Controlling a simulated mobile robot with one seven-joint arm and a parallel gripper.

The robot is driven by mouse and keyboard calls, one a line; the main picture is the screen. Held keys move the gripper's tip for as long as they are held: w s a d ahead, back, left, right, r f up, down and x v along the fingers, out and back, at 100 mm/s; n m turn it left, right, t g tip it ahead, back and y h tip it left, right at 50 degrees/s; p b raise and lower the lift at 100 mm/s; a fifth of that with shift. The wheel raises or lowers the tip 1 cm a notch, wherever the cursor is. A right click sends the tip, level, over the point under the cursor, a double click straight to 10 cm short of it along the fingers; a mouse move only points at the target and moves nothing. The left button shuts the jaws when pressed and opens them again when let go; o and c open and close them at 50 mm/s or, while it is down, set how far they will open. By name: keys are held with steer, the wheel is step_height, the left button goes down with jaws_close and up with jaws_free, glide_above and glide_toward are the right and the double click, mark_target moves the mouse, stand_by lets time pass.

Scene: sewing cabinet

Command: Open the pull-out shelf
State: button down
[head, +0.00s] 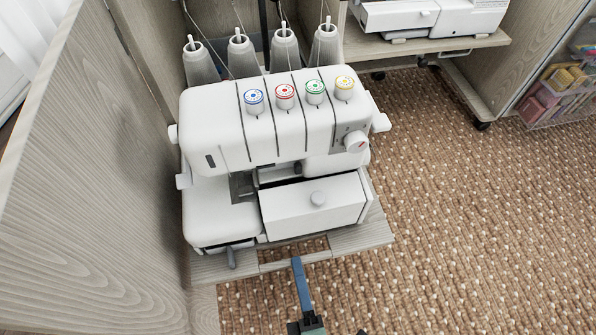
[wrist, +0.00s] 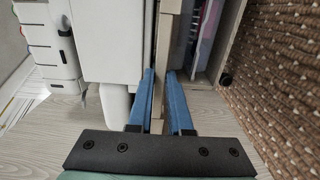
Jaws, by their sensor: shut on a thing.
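The pull-out shelf (head: 365,236) is a pale wood-grain board with a cut-out in its front edge. It juts out of the cabinet with a white overlock sewing machine (head: 225,122) standing on it. My gripper (head: 298,264) reaches the shelf's front edge at the cut-out; only one blue finger shows clearly in the head view. In the wrist view, my gripper (wrist: 160,78) has a blue finger on each side of the thin shelf board (wrist: 166,45), shut on it. The fingertips' far side is partly hidden.
A wooden cabinet side panel (head: 75,180) stands close on the left. A second white machine (head: 430,15) sits on another shelf at the back. A clear bin (head: 565,90) is at the far right. Brown woven carpet (head: 480,220) lies open on the right.

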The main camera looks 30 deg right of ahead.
steer(key=c, duration=0.8)
jaws_free()
steer(key=shift+c, duration=0.2)
steer(key=p+v, duration=0.4)
steer(key=v, duration=0.9)
